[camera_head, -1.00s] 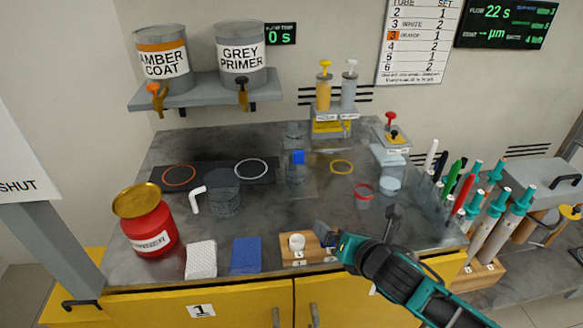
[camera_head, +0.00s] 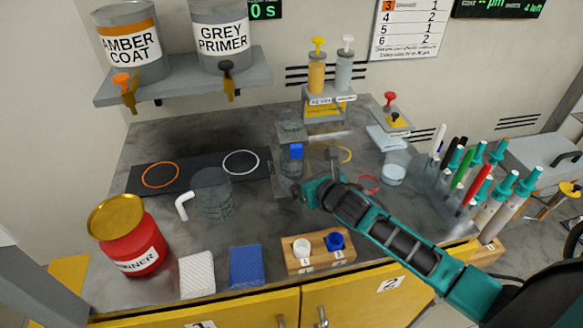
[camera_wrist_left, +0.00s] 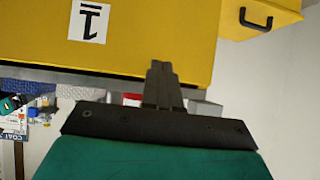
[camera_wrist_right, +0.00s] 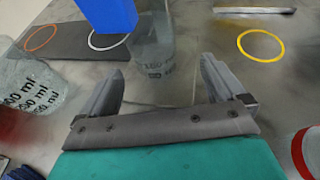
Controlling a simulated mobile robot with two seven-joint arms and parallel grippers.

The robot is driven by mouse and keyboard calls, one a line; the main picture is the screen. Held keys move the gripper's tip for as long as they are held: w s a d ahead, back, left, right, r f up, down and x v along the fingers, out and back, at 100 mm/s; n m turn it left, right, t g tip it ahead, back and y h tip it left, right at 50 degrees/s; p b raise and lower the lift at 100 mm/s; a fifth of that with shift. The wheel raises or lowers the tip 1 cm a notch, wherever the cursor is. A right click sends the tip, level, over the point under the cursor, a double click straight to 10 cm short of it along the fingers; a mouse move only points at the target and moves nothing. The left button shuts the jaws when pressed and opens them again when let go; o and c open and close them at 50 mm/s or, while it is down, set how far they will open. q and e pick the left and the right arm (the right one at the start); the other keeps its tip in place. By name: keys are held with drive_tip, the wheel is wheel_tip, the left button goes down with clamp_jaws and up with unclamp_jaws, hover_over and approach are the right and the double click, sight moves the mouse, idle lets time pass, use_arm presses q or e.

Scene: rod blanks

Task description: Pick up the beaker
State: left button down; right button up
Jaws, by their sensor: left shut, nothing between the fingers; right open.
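A clear beaker with printed ml marks (camera_wrist_right: 150,45) stands ahead of my right gripper in the right wrist view, roughly in line with the gap between its fingers. My right gripper (camera_wrist_right: 162,65) is open and empty. In the head view the right gripper (camera_head: 315,172) is over the middle of the bench and partly hides the glassware there. A second clear marked beaker (camera_wrist_right: 28,85) is at the left of the right wrist view; it also shows in the head view (camera_head: 212,195). My left gripper (camera_wrist_left: 162,72) is shut and empty near a yellow cabinet front.
A red tin (camera_head: 130,245), a white pad (camera_head: 197,274), a blue pad (camera_head: 246,265) and a wooden block (camera_head: 305,262) line the front. A pen rack (camera_head: 470,190) stands right. A black mat (camera_head: 200,172) lies left.

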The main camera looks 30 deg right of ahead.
sight(298, 172)
drive_tip(key=shift+a+x, duration=0.15)
drive_tip(key=shift+x, duration=1.25)
drive_tip(key=shift+a+x, duration=0.15)
drive_tip(key=shift+x, duration=1.25)
drive_tip(key=shift+r, duration=0.15)
drive_tip(key=shift+c, duration=0.3)
drive_tip(key=c, duration=1)
